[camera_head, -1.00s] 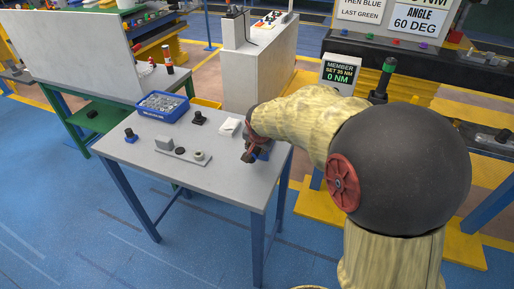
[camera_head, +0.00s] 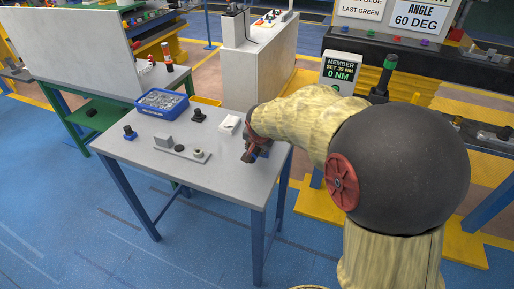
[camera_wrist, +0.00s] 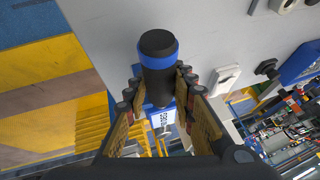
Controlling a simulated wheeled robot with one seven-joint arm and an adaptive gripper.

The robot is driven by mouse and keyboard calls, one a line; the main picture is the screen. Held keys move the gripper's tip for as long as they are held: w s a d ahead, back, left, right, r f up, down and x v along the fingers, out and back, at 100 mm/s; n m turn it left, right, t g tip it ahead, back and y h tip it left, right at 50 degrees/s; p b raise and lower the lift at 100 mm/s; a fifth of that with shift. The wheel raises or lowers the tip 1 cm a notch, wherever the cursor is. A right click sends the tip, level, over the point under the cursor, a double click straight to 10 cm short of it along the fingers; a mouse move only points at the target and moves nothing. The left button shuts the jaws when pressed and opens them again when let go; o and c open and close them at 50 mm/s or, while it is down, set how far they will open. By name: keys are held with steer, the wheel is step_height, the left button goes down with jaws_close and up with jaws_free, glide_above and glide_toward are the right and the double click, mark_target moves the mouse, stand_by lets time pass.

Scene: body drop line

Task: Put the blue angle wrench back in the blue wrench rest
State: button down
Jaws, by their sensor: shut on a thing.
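My gripper (camera_head: 250,152) is over the near right part of the grey table. In the wrist view its fingers (camera_wrist: 158,100) are shut on the sides of the blue angle wrench (camera_wrist: 158,50), a black cylinder with a blue band and a rounded black end. A blue part with a white label (camera_wrist: 165,118) shows below the wrench between the fingers. I cannot tell whether it belongs to the wrench or to the blue wrench rest. In the head view a bit of blue (camera_head: 263,153) shows beside the gripper, and my arm hides the rest of that spot.
The grey table (camera_head: 215,172) bears a blue bin of metal parts (camera_head: 162,113), a small black and blue piece (camera_head: 129,133), a plate with fittings (camera_head: 180,151), a black knob (camera_head: 198,115) and a white block (camera_head: 229,124). The table's front middle is clear.

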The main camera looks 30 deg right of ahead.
steer(key=shift+f+b, duration=0.5)
steer(key=shift+f, duration=0.05)
steer(key=c, duration=1.4)
jaws_free()
steer(key=shift+f, duration=0.1)
steer(key=shift+s, duration=0.1)
steer(key=shift+s+a+r+p, duration=0.2)
steer(key=shift+r+p, duration=0.1)
steer(key=shift+r, duration=0.35)
steer(key=shift+p+v, duration=0.95)
steer(key=shift+v, duration=1.9)
steer(key=shift+s, duration=0.1)
steer(key=s+a+r+n+y, duration=0.1)
steer(key=s+a+r+n, duration=0.1)
steer(key=s+a, duration=0.3)
steer(key=s+a+r+n+y, duration=0.1)
steer(key=s+a+r+n, duration=0.2)
steer(key=s, duration=0.8)
steer(key=s+a+r+n, duration=0.2)
steer(key=s+a+n, duration=0.4)
steer(key=s+a, duration=0.1)
steer(key=shift+s+r+y, duration=0.15)
steer(key=shift+s+y, duration=0.25)
steer(key=shift+s, duration=0.25)
